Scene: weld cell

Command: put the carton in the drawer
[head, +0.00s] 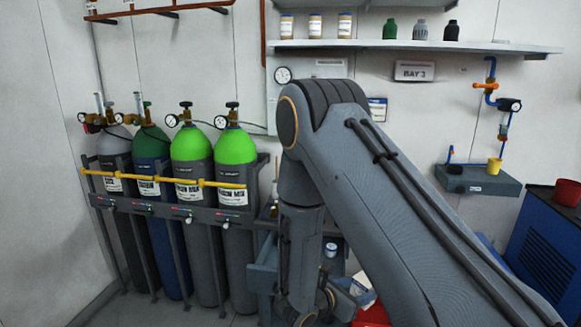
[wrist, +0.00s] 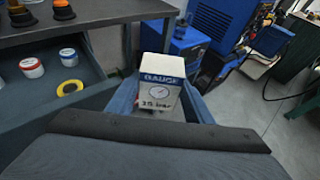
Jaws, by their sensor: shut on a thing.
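The carton (wrist: 160,96) is a small white box with a blue "GAUGE" band, a dial picture and handwriting. In the wrist view it sits between the two blue-grey fingers of my gripper (wrist: 161,103), which is shut on it. The drawer (wrist: 42,98) is dark blue-grey and pulled open at the left of the wrist view. The carton is to the right of the drawer's contents, and its height over the drawer is hard to tell.
The drawer holds a red-labelled jar (wrist: 31,68), a blue-labelled jar (wrist: 68,57) and a yellow tape roll (wrist: 70,88). A dark worktop (wrist: 95,14) overhangs its back. Blue equipment (wrist: 215,22) stands beyond. Gas cylinders (head: 192,150) stand left in the head view.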

